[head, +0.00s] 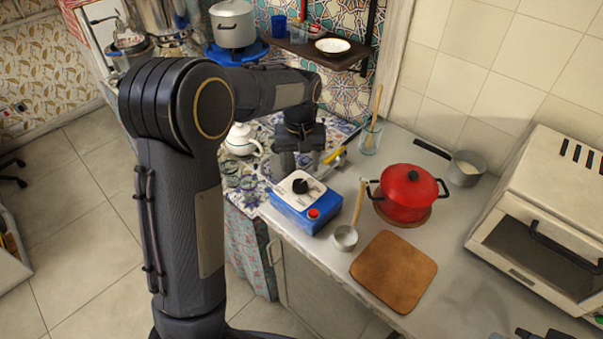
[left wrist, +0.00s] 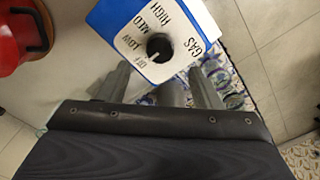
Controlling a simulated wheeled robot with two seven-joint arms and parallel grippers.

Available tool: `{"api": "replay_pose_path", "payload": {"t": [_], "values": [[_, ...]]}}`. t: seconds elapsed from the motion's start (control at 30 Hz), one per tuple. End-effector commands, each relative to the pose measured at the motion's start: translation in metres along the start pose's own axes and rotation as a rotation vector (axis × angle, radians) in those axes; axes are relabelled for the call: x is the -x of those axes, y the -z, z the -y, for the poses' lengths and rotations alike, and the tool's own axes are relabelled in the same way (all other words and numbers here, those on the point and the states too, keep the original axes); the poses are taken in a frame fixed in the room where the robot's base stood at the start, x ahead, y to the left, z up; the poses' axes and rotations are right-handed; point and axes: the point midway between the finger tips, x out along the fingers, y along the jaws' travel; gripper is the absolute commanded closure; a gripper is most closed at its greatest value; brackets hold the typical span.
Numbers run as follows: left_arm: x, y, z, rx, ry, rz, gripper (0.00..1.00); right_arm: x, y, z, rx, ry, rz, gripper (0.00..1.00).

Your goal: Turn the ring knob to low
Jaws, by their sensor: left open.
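The control box (head: 291,217) is blue with a white top and stands on the counter. My left gripper (head: 301,162) is just behind the box in the head view. In the left wrist view its fingers (left wrist: 160,83) are apart and empty, short of the knob. My right gripper is not seen.
A red button (head: 313,213) sits on the box. A white teapot (head: 241,140) and glasses (head: 248,182) stand left. A shelf (head: 343,58) is behind.

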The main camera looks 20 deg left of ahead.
Motion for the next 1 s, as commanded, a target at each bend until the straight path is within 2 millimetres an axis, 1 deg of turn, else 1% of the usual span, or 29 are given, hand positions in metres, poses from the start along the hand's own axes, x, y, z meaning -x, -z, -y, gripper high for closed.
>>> {"api": "replay_pose_path", "payload": {"t": [0.03,0.2,0.3,0.4,0.53,0.73,0.77,1.0], "values": [[-0.008,-0.001,0.001,0.000,0.003,0.004,0.41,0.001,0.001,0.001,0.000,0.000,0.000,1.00],[-0.036,-0.001,0.001,0.000,0.002,0.004,0.41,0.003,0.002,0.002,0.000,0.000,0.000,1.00],[-0.050,-0.001,0.001,-0.001,0.000,0.003,0.41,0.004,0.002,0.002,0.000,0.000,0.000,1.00],[-0.059,-0.001,0.001,-0.001,0.000,0.002,0.41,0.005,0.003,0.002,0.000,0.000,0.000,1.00],[-0.064,-0.001,0.001,-0.001,-0.001,0.000,0.41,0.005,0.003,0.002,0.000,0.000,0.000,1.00],[-0.065,-0.001,0.001,-0.001,-0.002,-0.001,0.41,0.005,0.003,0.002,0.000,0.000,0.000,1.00],[-0.065,-0.001,0.001,-0.001,-0.002,-0.001,0.43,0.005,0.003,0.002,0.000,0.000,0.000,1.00],[-0.064,-0.001,0.000,-0.001,-0.002,-0.001,0.74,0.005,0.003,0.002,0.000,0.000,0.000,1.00]]}}
